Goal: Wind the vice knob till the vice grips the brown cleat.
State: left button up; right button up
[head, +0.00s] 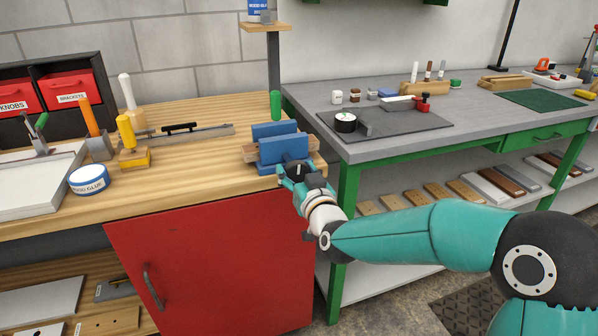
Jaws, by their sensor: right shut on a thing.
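The blue vice (280,138) sits at the right front corner of the wooden bench. The light brown cleat (250,151) lies level between its two jaws and sticks out at both sides. From this angle I cannot tell whether both jaws touch it. My right gripper (288,174) is at the front of the vice, low against the front jaw, and is shut on the vice knob. The knob is mostly hidden by the fingers. My left gripper is not in view.
The wooden bench (200,182) has a red door (215,265) below. A green-framed grey table (450,130) stands to the right.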

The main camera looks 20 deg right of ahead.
jog(key=shift+d+f+m+b, duration=0.1)
jog(key=shift+m+b, duration=0.4)
jog(key=shift+b, duration=0.2)
jog(key=m+b, duration=0.3)
jog(key=b, duration=0.1)
jog(key=m+b, duration=0.4)
jog(key=b, duration=0.1)
jog(key=shift+d+f, duration=0.15)
jog(key=shift+m+b, duration=1.45)
jog(key=shift+m, duration=0.45)
jog(key=shift+d, duration=0.1)
jog(key=o, duration=1.1)
jog(key=shift+s, duration=0.1)
